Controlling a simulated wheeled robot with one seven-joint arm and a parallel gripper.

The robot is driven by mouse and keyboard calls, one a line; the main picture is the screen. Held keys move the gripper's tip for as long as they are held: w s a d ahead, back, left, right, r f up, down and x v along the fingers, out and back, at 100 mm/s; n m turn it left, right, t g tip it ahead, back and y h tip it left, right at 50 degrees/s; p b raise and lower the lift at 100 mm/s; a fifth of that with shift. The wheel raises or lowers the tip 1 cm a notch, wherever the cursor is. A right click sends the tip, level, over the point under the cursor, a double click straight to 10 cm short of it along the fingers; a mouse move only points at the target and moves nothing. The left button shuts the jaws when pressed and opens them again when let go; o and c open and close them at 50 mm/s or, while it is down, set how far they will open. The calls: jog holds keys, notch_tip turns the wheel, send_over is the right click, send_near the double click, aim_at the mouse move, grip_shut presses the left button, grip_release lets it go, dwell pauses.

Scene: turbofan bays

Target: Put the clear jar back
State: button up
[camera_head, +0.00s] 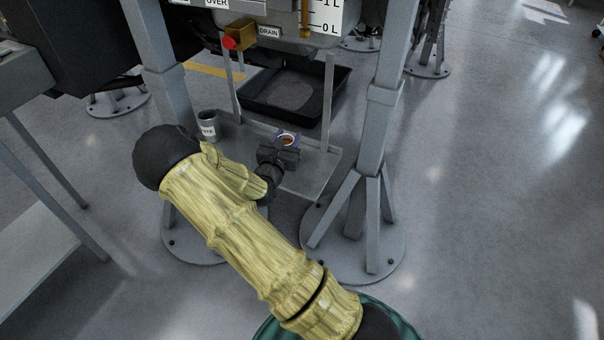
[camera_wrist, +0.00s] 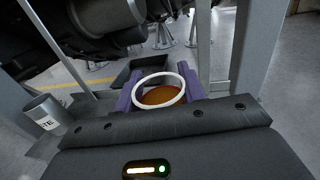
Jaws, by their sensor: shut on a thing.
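My gripper (camera_head: 286,140) is over the small grey shelf (camera_head: 318,172) hung below the drain. Its purple fingers are shut on the clear jar (camera_head: 287,138), which shows as a white ring with amber-brown liquid inside. In the wrist view the jar's rim (camera_wrist: 160,78) sits between the two purple fingers (camera_wrist: 160,92). The gripper body hides the jar's lower part, so I cannot tell whether it touches the shelf.
A grey cup with a partly readable label (camera_head: 208,126) stands at the shelf's left end. A black drip tray (camera_head: 340,84) lies behind. A brass drain valve with a red knob (camera_head: 238,37) is above. Grey stand posts (camera_head: 378,120) flank the shelf. The shelf's right part is bare.

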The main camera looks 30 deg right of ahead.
jog(key=w+d+r+m+g+h, duration=0.1)
jog(key=d+r+m+g+h, duration=0.1)
jog(key=d, duration=0.4)
jog(key=shift+r+b, duration=0.2)
jog(key=shift+b, duration=0.2)
jog(key=shift+w+d, duration=0.1)
jog(key=a+f+n+t+y, duration=0.1)
jog(key=a+f, duration=0.1)
jog(key=a, duration=0.1)
jog(key=s+a+f+n+t+y, duration=0.1)
jog(key=a+f, duration=0.1)
jog(key=a, duration=0.1)
jog(key=s+a+f+n+y, duration=0.1)
jog(key=a+f, duration=0.1)
jog(key=a, duration=0.1)
jog(key=shift+s+a+f+t, duration=0.1)
jog(key=shift+s+t, duration=0.05)
jog(key=shift+t, duration=0.25)
jog(key=s+a+f+n+t+y, duration=0.3)
jog(key=s+a+f+n+y, duration=0.1)
jog(key=a, duration=0.5)
jog(key=shift+s+a+f+y, duration=0.3)
jog(key=shift+f+y, duration=0.5)
jog(key=shift+y, duration=0.1)
